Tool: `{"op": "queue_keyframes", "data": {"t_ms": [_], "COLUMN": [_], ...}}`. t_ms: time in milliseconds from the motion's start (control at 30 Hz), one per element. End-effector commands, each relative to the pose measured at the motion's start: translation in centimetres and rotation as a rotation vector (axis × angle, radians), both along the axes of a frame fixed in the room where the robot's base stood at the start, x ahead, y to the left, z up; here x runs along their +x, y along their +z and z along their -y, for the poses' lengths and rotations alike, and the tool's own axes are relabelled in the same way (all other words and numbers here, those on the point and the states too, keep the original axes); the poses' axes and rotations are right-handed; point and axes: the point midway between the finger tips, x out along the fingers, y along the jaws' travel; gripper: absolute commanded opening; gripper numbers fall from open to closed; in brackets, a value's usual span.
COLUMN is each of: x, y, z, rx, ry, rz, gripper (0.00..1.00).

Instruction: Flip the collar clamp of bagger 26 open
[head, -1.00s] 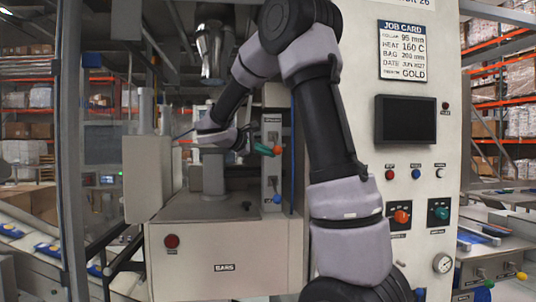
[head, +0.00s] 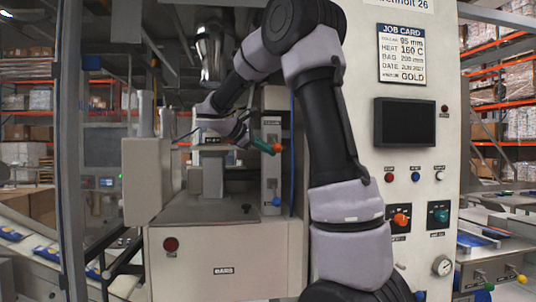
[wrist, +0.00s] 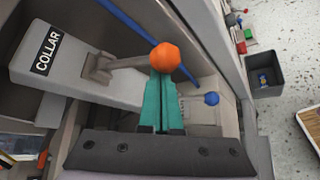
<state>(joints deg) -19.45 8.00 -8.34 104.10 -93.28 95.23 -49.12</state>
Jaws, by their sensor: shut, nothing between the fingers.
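The collar clamp is a grey lever (wrist: 125,63) with an orange ball knob (wrist: 165,57), on a grey panel marked COLLAR (wrist: 47,50). In the wrist view the lever runs from its pivot on the left to the knob. The knob also shows in the head view (head: 277,148), at the upper part of a narrow panel. My gripper (wrist: 163,85) has teal fingers pressed together and empty. Their tips are right at the knob's lower side; I cannot tell whether they touch it. In the head view my gripper (head: 246,139) is just left of the knob.
A blue-knobbed control (wrist: 211,99) sits lower on the same panel. A blue tube (wrist: 155,40) runs behind the lever. A box marked BARS (head: 223,271) stands below. The control cabinet (head: 455,40) with its screen (head: 405,121) stands right of my arm.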

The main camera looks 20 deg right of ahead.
Motion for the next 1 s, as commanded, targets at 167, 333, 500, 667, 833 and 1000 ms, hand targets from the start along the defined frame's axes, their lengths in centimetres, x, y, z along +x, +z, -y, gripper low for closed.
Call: {"op": "queue_keyframes", "data": {"t_ms": [167,333,500,667,833,1000], "x": [-0.4,-0.7,-0.8,-0.8,-0.6,-0.3], "y": [1.3,2.5,3.7,4.9,5.9,6.6], "z": [-0.1,-0.2,-0.2,-0.2,-0.1,-0.1], "rx": [0.047,0.091,0.137,0.165,0.164,0.164], "ry": [-0.004,-0.004,-0.005,-0.003,-0.002,-0.002], "rz": [-0.154,-0.309,-0.464,-0.57,-0.568,-0.568], "gripper": [0.0,0.0,0.0,0.0,0.0,0.0]}}
